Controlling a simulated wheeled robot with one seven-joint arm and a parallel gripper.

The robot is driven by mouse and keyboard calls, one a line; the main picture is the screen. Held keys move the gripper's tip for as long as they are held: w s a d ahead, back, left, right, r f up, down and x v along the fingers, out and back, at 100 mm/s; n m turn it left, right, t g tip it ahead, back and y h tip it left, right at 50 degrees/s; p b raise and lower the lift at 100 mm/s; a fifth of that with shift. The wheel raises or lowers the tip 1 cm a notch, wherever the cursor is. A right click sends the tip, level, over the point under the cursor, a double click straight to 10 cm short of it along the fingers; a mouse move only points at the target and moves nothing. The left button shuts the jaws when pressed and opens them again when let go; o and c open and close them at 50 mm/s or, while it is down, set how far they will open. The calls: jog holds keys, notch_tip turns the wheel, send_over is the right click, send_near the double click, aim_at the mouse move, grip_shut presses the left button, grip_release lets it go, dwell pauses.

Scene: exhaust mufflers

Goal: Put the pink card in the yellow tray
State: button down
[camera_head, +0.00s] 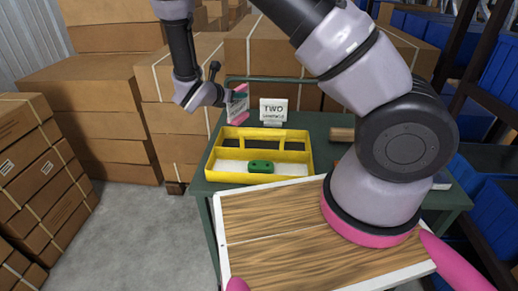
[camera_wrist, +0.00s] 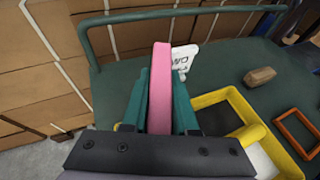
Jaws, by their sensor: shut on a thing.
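My gripper (camera_head: 238,98) is shut on the pink card (camera_head: 240,116), up in the air above the back left part of the table. In the wrist view the pink card (camera_wrist: 160,80) stands edge-on between the two teal fingers of my gripper (camera_wrist: 160,102). The yellow tray (camera_head: 214,160) lies on the table, nearer the front and to the right of the card. Its front compartment holds a green object (camera_head: 261,167). In the wrist view the yellow tray (camera_wrist: 240,110) is at the lower right, partly hidden by my gripper.
A white sign reading "TWO" (camera_head: 273,108) stands on the green table (camera_head: 318,123) behind the tray. A brown block (camera_head: 341,134) lies right of it. An orange frame (camera_wrist: 297,132) shows in the wrist view. Stacked cardboard boxes (camera_head: 98,100) stand behind and left.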

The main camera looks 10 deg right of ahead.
aim_at(228, 123)
jog(key=a, duration=0.1)
jog(key=s+a, duration=0.1)
jog(key=a, duration=0.1)
jog(key=shift+f, duration=0.1)
notch_tip(228, 123, down, 5)
jog(key=shift+a+f, duration=0.1)
jog(key=shift+a, duration=0.05)
jog(key=shift+y, duration=0.3)
jog(key=shift+s+f, duration=0.1)
jog(key=shift+f, duration=2.1)
jog(key=shift+f, duration=0.15)
jog(key=c, duration=0.7)
grip_release()
